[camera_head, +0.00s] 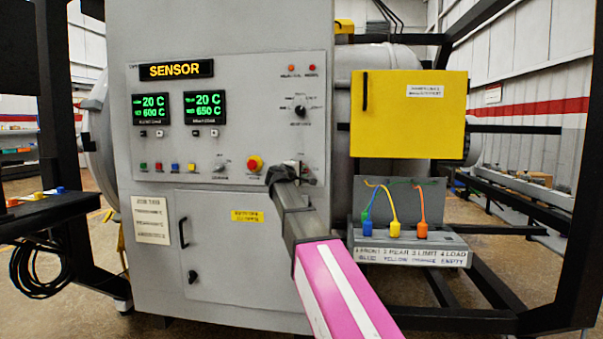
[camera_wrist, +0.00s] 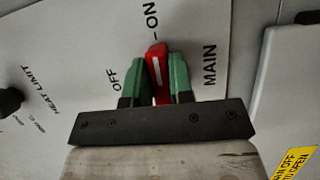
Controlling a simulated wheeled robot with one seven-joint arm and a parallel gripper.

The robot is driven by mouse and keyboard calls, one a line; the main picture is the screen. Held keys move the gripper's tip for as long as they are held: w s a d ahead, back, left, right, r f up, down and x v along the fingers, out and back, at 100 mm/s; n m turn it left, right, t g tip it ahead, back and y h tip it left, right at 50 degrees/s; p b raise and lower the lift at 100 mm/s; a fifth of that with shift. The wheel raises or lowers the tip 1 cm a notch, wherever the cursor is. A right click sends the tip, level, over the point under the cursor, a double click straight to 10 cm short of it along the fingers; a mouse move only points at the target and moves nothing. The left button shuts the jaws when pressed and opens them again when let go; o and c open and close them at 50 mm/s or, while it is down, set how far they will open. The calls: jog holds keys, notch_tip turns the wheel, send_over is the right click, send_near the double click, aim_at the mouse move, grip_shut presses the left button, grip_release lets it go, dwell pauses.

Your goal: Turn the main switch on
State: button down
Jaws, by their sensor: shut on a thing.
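The main switch is a red handle (camera_wrist: 156,62) with a white line, on the grey panel in the wrist view. Its visible end points up the picture toward the ON mark; the OFF label lies to its left and MAIN to its right. My gripper (camera_wrist: 157,78) has its two green fingers on either side of the handle, shut on it. In the head view my gripper (camera_head: 282,172) reaches the lower right of the control panel (camera_head: 230,120) and hides the switch there.
A red emergency button (camera_head: 254,163) sits just left of my gripper. A rotary knob (camera_head: 299,111) is above it. A yellow box (camera_head: 408,115) and a rack with coloured plugs (camera_head: 410,256) stand to the right. A cabinet door (camera_head: 225,245) is below.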

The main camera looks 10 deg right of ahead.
jog(key=c, duration=1)
grip_release()
jog(key=v, duration=1)
jog(key=shift+s+a, duration=0.25)
jog(key=shift+a, duration=0.05)
jog(key=s+d+f+m+g+y, duration=0.1)
jog(key=s+d+f+g+y, duration=0.15)
jog(key=f, duration=0.75)
jog(key=s+d+f+m+g+y, duration=0.1)
jog(key=s+d+f+m+g, duration=0.15)
jog(key=f, duration=0.85)
jog(key=s+d+f+m+g+y, duration=0.1)
jog(key=s+d+f+g, duration=0.15)
jog(key=f, duration=0.75)
jog(key=s+a+f+m+g+y, duration=0.1)
jog(key=s+f+m+g+y, duration=0.4)
jog(key=s+f, duration=1.6)
notch_tip(320, 180, down, 3)
jog(key=shift+f+g+y, duration=0.1)
jog(key=shift+g+y, duration=0.55)
jog(key=shift+y, duration=0.4)
